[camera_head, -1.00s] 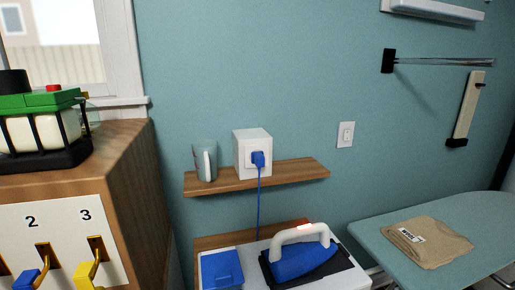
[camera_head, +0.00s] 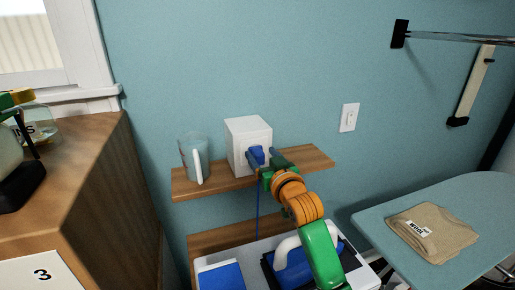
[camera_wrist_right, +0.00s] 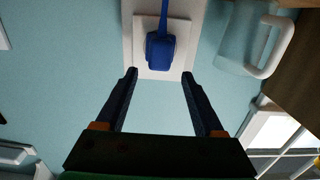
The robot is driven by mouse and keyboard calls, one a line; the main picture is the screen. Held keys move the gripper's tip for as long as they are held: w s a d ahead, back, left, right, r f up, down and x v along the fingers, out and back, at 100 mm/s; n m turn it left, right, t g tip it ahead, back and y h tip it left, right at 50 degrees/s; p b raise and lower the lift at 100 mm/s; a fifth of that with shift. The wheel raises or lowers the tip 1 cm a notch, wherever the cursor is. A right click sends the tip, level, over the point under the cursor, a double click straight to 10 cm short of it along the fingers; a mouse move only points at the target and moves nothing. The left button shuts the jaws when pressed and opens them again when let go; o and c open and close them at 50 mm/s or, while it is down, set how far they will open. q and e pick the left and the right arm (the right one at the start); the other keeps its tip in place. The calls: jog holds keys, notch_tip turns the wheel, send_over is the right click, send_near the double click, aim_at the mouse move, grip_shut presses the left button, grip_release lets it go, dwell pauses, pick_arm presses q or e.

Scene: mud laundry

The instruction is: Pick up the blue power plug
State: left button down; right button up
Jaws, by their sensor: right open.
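The blue power plug (camera_head: 256,155) sits in the front face of the white cube-shaped outlet box (camera_head: 247,133) on the wooden shelf. Its blue cord (camera_head: 257,210) hangs down past the shelf edge. My right gripper (camera_head: 266,160) is at the plug in the head view, coming from the lower right. In the right wrist view the plug (camera_wrist_right: 160,50) lies ahead of my open right gripper (camera_wrist_right: 160,84), roughly centred between the fingers and just beyond their tips. The fingers appear apart from it. My left gripper is not in view.
A glass mug (camera_head: 194,158) stands left of the box on the shelf (camera_head: 310,160). Below are a blue iron (camera_head: 293,268) with a white handle and a blue container (camera_head: 220,276). A folded tan cloth (camera_head: 432,232) lies on the ironing board (camera_head: 480,195) at right.

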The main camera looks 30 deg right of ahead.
aim_at(261, 155)
jog(key=w, duration=0.2)
jog(key=w+d+f, duration=0.1)
jog(key=shift+w+f, duration=0.2)
jog(key=shift+w, duration=0.05)
jog(key=c, duration=0.4)
jog(key=shift+s+a+r, duration=0.1)
jog(key=shift+s+r, duration=0.2)
jog(key=shift+s, duration=0.2)
grip_shut()
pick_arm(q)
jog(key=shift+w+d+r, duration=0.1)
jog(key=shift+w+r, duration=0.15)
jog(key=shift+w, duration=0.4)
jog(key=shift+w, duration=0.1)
pick_arm(e)
jog(key=shift+w, duration=0.25)
